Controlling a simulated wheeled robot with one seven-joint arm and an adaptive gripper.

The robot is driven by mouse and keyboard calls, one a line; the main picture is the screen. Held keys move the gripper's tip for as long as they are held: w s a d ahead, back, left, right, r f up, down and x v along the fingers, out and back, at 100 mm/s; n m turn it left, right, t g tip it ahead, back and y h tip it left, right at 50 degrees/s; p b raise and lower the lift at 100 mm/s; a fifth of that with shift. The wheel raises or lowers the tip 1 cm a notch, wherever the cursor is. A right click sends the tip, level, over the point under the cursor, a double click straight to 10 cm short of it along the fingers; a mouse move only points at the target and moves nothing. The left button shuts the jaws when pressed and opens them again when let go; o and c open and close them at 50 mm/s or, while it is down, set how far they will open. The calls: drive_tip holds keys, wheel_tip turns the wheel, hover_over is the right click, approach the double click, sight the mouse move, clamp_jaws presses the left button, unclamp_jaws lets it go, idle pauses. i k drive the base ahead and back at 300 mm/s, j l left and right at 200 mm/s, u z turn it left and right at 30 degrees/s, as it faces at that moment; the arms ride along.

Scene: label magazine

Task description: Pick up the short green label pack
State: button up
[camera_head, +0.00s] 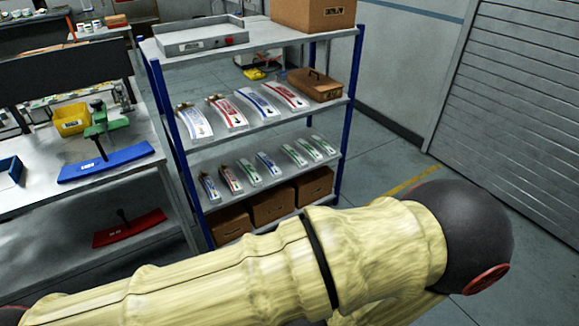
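Short label packs lie in a row on the middle shelf of a blue-posted rack. Several are green and white: one (249,173) lies between a red pack (230,179) and a blue pack (268,165), and three more (294,155), (309,149), (323,145) lie side by side at the right end. Another blue pack (208,187) is at the left end. I cannot tell fine differences between the green packs. My gripper is not in view; only my yellow-covered arm crosses the foreground, below and in front of the rack.
Longer blue and red packs (227,112) and a brown case (315,84) are on the shelf above. Brown boxes (272,205) fill the bottom shelf. A workbench (25,198) stands close at left. Floor (385,160) is clear right of the rack, before a shutter (520,110).

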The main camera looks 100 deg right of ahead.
sight(244, 165)
drive_tip(key=z, duration=3.35)
